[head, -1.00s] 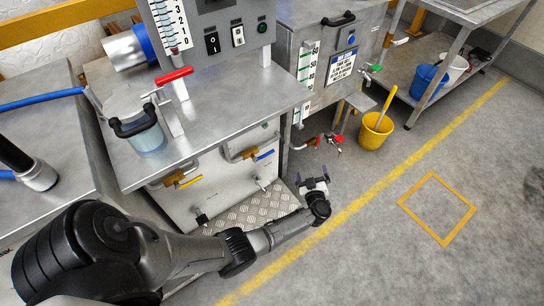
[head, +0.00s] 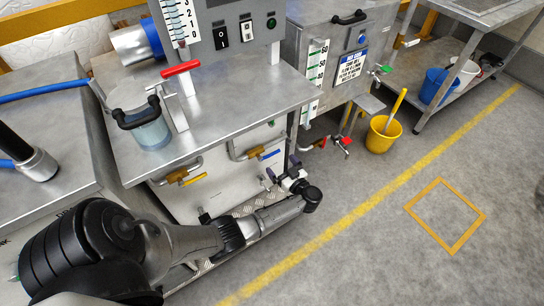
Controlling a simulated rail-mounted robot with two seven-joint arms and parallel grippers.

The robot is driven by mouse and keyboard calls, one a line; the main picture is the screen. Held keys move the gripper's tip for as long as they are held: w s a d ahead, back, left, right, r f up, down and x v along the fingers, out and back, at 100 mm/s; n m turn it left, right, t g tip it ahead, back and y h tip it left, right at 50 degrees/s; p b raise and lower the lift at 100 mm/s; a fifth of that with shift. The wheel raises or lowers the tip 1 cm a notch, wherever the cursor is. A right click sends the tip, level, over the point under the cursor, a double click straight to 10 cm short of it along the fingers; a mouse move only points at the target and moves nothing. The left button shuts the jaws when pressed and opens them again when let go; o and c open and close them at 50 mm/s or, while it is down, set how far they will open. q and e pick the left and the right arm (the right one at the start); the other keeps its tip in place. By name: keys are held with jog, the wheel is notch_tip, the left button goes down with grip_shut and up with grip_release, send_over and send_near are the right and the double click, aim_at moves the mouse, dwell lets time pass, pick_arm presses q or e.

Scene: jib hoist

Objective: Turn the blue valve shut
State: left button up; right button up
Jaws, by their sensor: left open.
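The blue valve handle (head: 269,155) sits on a brass valve body (head: 250,153) on a pipe at the front of the steel cabinet, under the bench top. The lever points to the right, roughly along the pipe. My left gripper (head: 281,180) is open and empty, just below and to the right of the blue handle, apart from it as far as I can see. Its fingers are small and partly hidden by the wrist. A yellow-handled valve (head: 192,180) is on another pipe to the left. My right gripper is not in view.
A red-handled tap (head: 342,142) and a green-handled tap (head: 380,70) stick out from the tank to the right. A yellow bucket (head: 380,135) stands on the floor. The bench top (head: 225,105) overhangs the valves.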

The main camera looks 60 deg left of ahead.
aim_at(272, 153)
pick_arm(q)
jog(key=shift+s+a+b, duration=0.2)
jog(key=shift+a+b, duration=1)
jog(key=shift+a, duration=2.25)
